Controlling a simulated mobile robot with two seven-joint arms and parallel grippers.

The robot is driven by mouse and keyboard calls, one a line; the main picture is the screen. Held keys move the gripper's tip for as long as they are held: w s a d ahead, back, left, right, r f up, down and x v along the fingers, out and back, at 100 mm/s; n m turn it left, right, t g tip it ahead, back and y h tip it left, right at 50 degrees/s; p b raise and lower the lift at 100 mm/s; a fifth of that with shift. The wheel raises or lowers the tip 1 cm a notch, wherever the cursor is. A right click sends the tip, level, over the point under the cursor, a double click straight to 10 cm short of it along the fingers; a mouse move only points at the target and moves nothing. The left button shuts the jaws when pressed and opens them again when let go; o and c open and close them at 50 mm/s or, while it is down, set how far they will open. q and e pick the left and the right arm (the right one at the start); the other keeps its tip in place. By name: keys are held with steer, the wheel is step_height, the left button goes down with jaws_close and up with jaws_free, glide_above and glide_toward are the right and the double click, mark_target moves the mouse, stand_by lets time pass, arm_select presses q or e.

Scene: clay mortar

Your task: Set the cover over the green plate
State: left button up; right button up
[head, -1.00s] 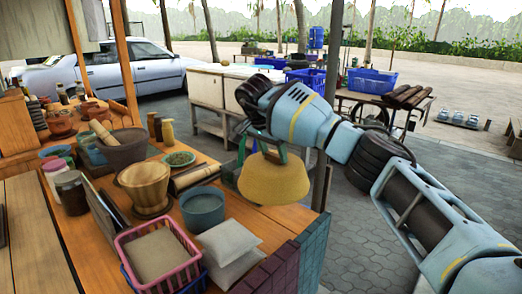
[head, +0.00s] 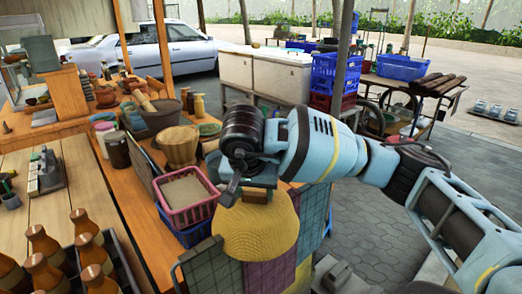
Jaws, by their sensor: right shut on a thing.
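The cover is a yellow woven dome (head: 256,238) in the lower middle of the head view. My right gripper (head: 257,192) is shut on its top and holds it with the open side down. The cover hangs in front of the table's right end, hiding part of the tiled side there. A green dish (head: 208,129) shows partly on the table beyond my right gripper; I cannot tell if it is the green plate. My left gripper is not in view.
A pink basket (head: 187,200) stands close left of the cover, with a clay mortar (head: 178,147) behind it. Brown bottles (head: 84,226) stand in a crate at lower left. Bare wooden tabletop (head: 85,180) lies between. Paved floor is open at right.

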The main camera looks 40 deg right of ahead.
steer(key=s+a+f+n+y, duration=0.1)
steer(key=s+a+n, duration=0.2)
steer(key=a, duration=0.4)
steer(key=s+a+f+n+t+y, duration=0.1)
steer(key=s+a+f+n, duration=0.1)
steer(key=s+a, duration=0.3)
steer(key=s+a+f+n+y, duration=0.1)
steer(key=s+a+n, duration=0.3)
steer(key=a, duration=0.6)
steer(key=shift+s+f, duration=0.25)
steer(key=shift+f, duration=0.15)
steer(key=shift+a, duration=0.2)
